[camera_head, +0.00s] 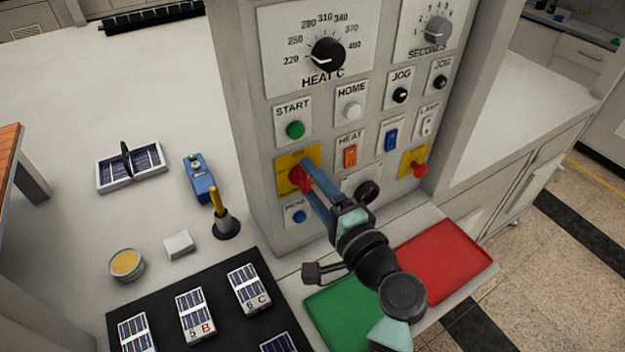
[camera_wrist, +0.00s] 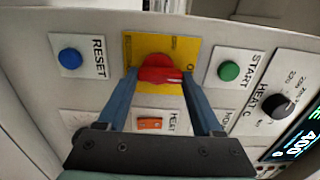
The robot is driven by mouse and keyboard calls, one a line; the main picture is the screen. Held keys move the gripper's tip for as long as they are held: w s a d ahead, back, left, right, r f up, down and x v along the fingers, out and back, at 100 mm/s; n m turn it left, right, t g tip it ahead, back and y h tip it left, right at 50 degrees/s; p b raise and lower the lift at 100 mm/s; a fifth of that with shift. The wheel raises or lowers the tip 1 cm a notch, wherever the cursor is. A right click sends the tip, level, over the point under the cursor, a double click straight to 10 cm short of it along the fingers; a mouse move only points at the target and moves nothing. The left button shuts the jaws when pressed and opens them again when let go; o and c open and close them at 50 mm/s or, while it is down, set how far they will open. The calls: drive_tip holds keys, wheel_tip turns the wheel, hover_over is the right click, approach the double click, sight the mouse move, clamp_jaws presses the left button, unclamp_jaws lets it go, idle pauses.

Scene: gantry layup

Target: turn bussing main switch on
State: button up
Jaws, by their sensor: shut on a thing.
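The main switch is a red rotary knob (camera_head: 297,178) on a yellow plate (camera_head: 311,155), low on the left of the grey control panel. In the wrist view the red knob (camera_wrist: 160,70) sits between my two blue fingers, with the yellow plate (camera_wrist: 172,47) behind it. My gripper (camera_head: 307,180) is shut on the knob, one finger on each side; it also shows in the wrist view (camera_wrist: 160,78). The knob's grip lies roughly sideways in the wrist view. The plate's lettering is partly hidden and too small to read.
Close by are the green START button (camera_head: 295,130), blue RESET button (camera_head: 299,216), orange HEAT rocker (camera_head: 350,155) and a black knob (camera_head: 367,191). A red knob (camera_head: 420,169) is farther right. Green (camera_head: 345,312) and red (camera_head: 445,262) trays lie below my arm.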

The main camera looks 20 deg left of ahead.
idle(0.4)
drive_tip(key=o, duration=1.4)
drive_tip(key=shift+c, duration=0.2)
drive_tip(key=b+v, duration=0.3)
drive_tip(key=v, duration=1)
drive_tip(key=shift+w, duration=0.1)
